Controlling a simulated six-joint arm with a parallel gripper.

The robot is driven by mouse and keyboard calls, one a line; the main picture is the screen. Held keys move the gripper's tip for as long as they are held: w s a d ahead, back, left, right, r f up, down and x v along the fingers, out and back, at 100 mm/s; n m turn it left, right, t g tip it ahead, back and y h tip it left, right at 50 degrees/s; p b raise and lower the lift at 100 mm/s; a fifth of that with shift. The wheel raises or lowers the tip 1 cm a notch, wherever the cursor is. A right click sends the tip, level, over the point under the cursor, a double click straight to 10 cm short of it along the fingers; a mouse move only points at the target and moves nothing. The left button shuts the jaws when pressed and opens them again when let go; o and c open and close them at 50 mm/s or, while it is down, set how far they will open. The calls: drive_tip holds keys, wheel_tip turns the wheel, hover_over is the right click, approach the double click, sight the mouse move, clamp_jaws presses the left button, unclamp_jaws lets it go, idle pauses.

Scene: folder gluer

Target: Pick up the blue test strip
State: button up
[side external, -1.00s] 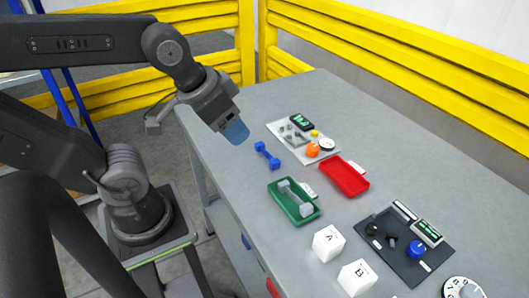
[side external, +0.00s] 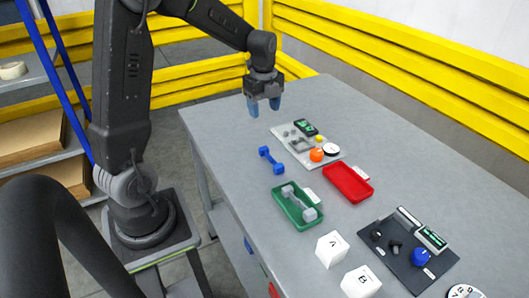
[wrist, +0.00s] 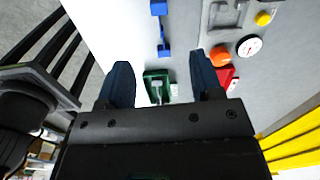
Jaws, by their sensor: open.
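The blue test strip (side external: 271,161) is a dumbbell-shaped blue piece lying flat on the grey table, just beyond the green tray. It also shows in the wrist view (wrist: 163,30), above the space between the fingers. My gripper (side external: 263,106) hangs above the far part of the table, beyond the strip and apart from it. Its two blue fingers are spread with nothing between them; in the wrist view the fingers (wrist: 160,80) are well apart.
A green tray (side external: 284,209) holds a grey dumbbell-shaped piece (side external: 299,203). Nearby are a red tray (side external: 348,184), a light board (side external: 292,149) with an orange knob and a dial, a dark board (side external: 388,262), and white blocks A (side external: 331,249) and B (side external: 360,282). Yellow rails (side external: 420,75) border the table.

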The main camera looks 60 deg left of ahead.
sight(263, 150)
drive_tip(key=shift+m, duration=0.4)
drive_tip(key=f, duration=0.9)
drive_tip(key=a+f, duration=0.1)
drive_tip(key=f, duration=0.4)
drive_tip(key=shift+f, duration=0.35)
drive_tip(key=c, duration=1)
drive_tip(key=shift+r, duration=0.1)
